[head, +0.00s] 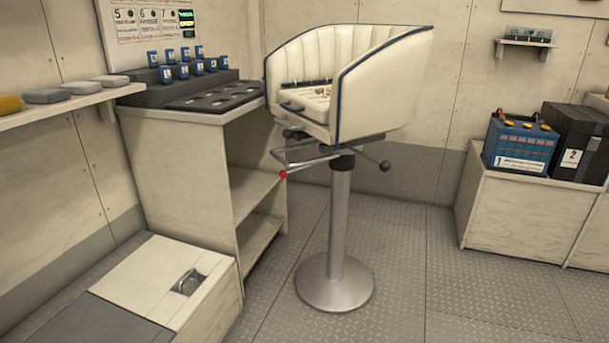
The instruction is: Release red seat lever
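A white padded seat with blue piping (385,85) stands on a metal pedestal (340,225) with a round base. Under the seat, a metal lever with a red tip (283,174) sticks out toward the left front. A second lever with a black knob (385,166) sticks out to the right under the seat. Small items lie on the seat cushion, too small to make out. My gripper is not in view.
A cabinet (185,190) with open shelves stands close left of the seat, with blue containers (197,66) on top. A low locker with a latch (188,282) is at front left. A blue battery (520,145) and black box (575,140) sit on a right bench. The floor (420,280) is clear.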

